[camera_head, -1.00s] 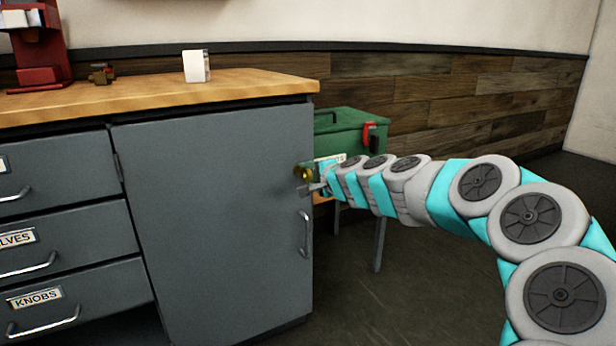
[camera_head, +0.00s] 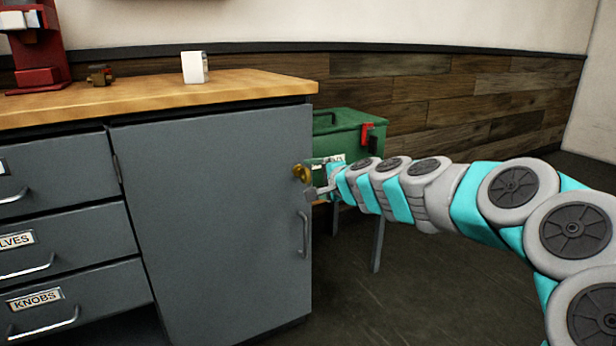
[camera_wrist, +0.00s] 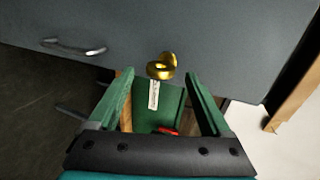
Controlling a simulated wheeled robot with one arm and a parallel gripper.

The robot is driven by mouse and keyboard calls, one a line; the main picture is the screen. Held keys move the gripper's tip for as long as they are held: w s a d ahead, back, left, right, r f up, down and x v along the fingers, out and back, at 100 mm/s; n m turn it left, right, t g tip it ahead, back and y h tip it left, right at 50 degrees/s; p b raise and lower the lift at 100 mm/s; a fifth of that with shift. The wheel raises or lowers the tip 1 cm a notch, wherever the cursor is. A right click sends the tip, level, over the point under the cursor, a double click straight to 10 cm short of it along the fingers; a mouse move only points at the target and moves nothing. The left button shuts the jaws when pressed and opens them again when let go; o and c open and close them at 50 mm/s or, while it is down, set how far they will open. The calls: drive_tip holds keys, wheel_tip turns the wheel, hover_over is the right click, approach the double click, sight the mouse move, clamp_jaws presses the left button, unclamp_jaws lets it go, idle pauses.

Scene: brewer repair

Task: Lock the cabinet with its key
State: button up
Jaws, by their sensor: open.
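The grey cabinet (camera_head: 215,220) has its door shut, with a metal handle (camera_head: 304,234) near the door's right edge. The brass key (camera_head: 302,173) sits at the lock near the door's upper right edge. In the wrist view the key's ring-shaped bow (camera_wrist: 161,71) stands out from a round brass lock (camera_wrist: 169,57). My gripper (camera_head: 316,191) is open and empty, just right of and below the key in the head view. In the wrist view its two green fingers (camera_wrist: 160,80) lie either side of the key's line, with the key just beyond the tips, apart from them.
A green toolbox (camera_head: 350,136) with a red latch stands on a stand behind my gripper, right of the cabinet. The wooden top (camera_head: 140,97) holds a white box (camera_head: 195,67), a small brass part (camera_head: 100,75) and a red machine (camera_head: 38,50). Labelled drawers (camera_head: 60,240) are at left.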

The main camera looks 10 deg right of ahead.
drive_tip(key=shift+v, duration=2)
drive_tip(key=s+a+f+n+g+y+p, duration=0.1)
drive_tip(key=s+a+f+n+g+p, duration=0.15)
drive_tip(key=s+a+n, duration=0.5)
drive_tip(key=s+a+f+n+g+y+p, duration=0.15)
drive_tip(key=s+a+g, duration=0.3)
drive_tip(key=s, duration=0.55)
drive_tip(key=s+d+f+n+g+h+p, duration=0.1)
drive_tip(key=s+d+f+g+h, duration=0.1)
drive_tip(key=s, duration=0.7)
drive_tip(key=s+d+f+n+g+h+p, duration=0.2)
drive_tip(key=s+d+g, duration=0.1)
drive_tip(key=s, duration=0.7)
drive_tip(key=s+d+f+n+g+h+p, duration=0.1)
drive_tip(key=s+d+f+n+g+h, duration=0.1)
drive_tip(key=s, duration=0.8)
drive_tip(key=d+f+g+h, duration=0.1)
drive_tip(key=d, duration=0.1)
drive_tip(key=shift+d+p, duration=0.4)
drive_tip(key=shift+s, duration=0.1)
